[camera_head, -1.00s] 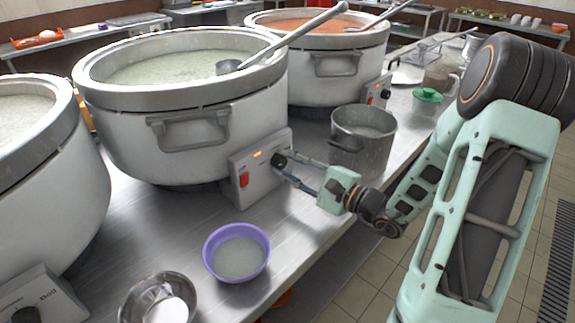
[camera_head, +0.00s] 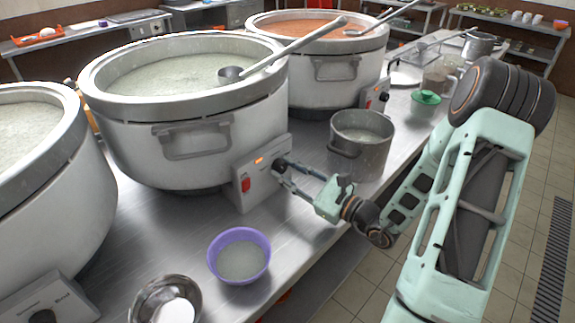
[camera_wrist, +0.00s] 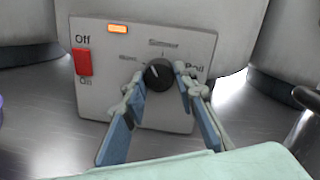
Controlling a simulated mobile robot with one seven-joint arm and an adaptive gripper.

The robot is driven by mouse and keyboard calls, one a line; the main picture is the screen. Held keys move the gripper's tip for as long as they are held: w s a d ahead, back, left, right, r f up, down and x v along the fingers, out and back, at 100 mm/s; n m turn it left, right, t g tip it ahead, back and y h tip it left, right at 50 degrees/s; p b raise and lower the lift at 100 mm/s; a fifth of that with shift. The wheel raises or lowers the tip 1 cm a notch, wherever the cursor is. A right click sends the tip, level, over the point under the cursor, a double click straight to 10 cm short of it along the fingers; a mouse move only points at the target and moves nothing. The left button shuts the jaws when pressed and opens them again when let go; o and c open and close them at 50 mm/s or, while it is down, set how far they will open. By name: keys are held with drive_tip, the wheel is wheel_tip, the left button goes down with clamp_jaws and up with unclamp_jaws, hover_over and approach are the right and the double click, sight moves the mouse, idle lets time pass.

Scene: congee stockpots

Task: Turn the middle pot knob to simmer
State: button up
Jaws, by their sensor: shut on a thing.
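The middle pot (camera_head: 185,108) is a large white stockpot of pale congee with a ladle (camera_head: 290,50) resting in it. Its control box (camera_head: 248,186) has a lit orange lamp and a red switch. The black knob (camera_wrist: 158,75) shows in the wrist view, with Warm at its left, Simmer above and Boil at its right. Its pale pointer mark seems to point up and left, between Warm and Simmer. My gripper (camera_wrist: 159,80) is shut on the knob, one finger on each side. In the head view my gripper (camera_head: 281,167) partly hides the knob.
A steel saucepan (camera_head: 361,150) stands close behind my gripper. A purple bowl (camera_head: 239,272) and a small steel bowl (camera_head: 145,297) sit at the front. Other large pots stand at the left (camera_head: 45,190) and back (camera_head: 320,85). The floor at the right is clear.

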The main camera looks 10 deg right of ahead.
drive_tip(key=m+p, duration=0.3)
drive_tip(key=m, duration=0.1)
drive_tip(key=shift+r+m+t, duration=0.1)
drive_tip(key=shift+m+t, duration=0.2)
drive_tip(key=shift+m+p, duration=0.7)
drive_tip(key=shift+m, duration=0.4)
drive_tip(key=shift+f+h, duration=0.2)
drive_tip(key=shift+h, duration=0.1)
drive_tip(key=o, duration=1.2)
drive_tip(key=shift+c, duration=0.2)
drive_tip(key=shift+s, duration=0.1)
drive_tip(key=v, duration=1.2)
drive_tip(key=shift+f, duration=0.1)
